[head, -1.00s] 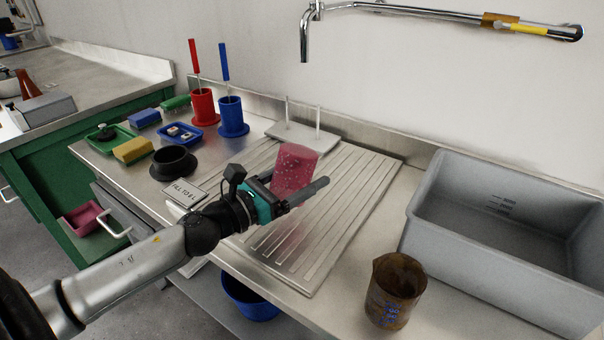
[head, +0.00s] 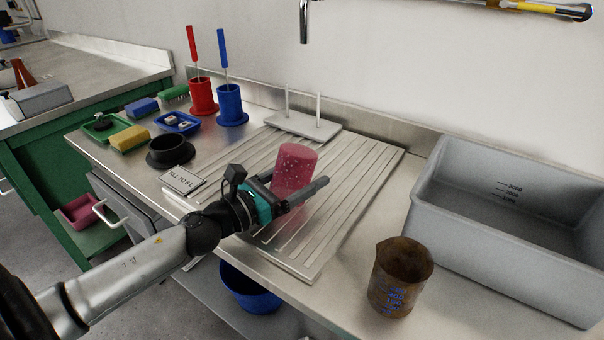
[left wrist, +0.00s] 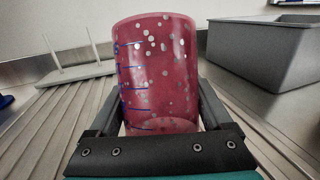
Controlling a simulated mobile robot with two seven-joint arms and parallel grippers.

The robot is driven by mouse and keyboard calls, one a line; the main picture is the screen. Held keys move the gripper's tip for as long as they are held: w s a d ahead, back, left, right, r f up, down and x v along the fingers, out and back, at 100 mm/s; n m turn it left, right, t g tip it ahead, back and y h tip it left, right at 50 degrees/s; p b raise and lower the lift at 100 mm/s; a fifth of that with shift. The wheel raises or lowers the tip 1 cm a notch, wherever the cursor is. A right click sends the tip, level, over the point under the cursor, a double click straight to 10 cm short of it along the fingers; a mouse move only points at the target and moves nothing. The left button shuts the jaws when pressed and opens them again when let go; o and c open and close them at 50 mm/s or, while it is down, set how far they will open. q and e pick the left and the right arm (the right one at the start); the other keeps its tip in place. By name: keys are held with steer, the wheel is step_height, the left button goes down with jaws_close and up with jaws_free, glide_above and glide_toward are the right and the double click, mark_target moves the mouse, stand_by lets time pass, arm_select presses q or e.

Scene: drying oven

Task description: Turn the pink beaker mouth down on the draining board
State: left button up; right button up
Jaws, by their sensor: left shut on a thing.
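The pink beaker (head: 295,168) is translucent with pale spots and stands nearly upright between the fingers of my left gripper (head: 300,192). In the left wrist view the beaker (left wrist: 157,75) shows blue graduation lines, with a finger on each side. Its upper end looks flat and closed in the head view, with no spout visible; I cannot be certain which end is the mouth. It is over the ridged draining board (head: 350,190). My right gripper is not in view.
A brown beaker (head: 400,280) stands at the front right beside the grey basin (head: 480,240). A pegged plate (head: 302,124) is at the back of the board. Red (head: 203,97) and blue (head: 231,110) holders stand back left. The board's right part is clear.

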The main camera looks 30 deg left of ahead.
arm_select(q)
steer(key=shift+f, duration=0.2)
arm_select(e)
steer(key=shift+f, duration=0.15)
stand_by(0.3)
arm_select(q)
steer(key=o, duration=1.3)
steer(key=shift+s, duration=0.2)
steer(key=v, duration=1.3)
steer(key=shift+s+a, duration=0.45)
steer(key=shift+s, duration=0.4)
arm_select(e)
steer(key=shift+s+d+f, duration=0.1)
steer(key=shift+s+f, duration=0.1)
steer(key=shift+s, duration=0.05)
